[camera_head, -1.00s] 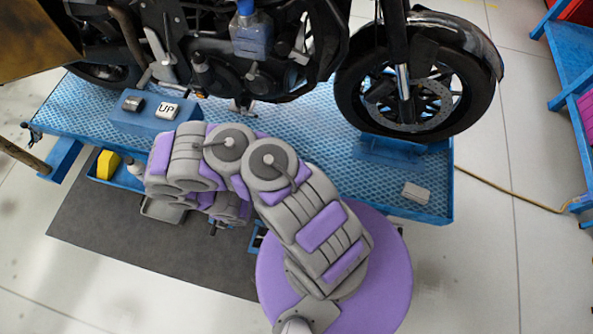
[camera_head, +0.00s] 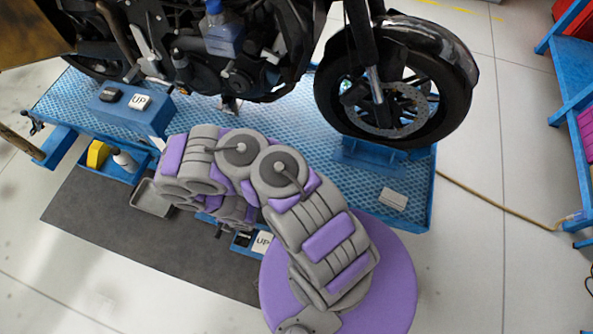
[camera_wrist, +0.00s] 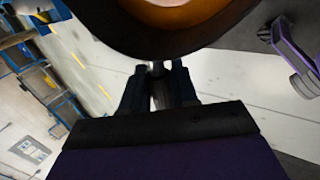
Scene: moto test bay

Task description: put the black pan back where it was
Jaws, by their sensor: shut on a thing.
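The black pan (camera_wrist: 110,22) fills the top of the wrist view. It shows a dark round rim and an amber-brown inside (camera_wrist: 180,14); its far part is cut off by the frame edge. My gripper (camera_wrist: 158,80) is below it in that view, its two dark fingers shut on a short grey stem that meets the pan's near edge. In the head view my folded arm hides the gripper, and I cannot make out the pan there.
A motorcycle (camera_head: 225,75) stands on a blue lift table (camera_head: 300,155). A dark mat (camera_head: 110,230) lies on the floor, with a grey tray-like thing (camera_head: 152,200) beside my arm. A blue bin (camera_head: 125,175) holds bottles.

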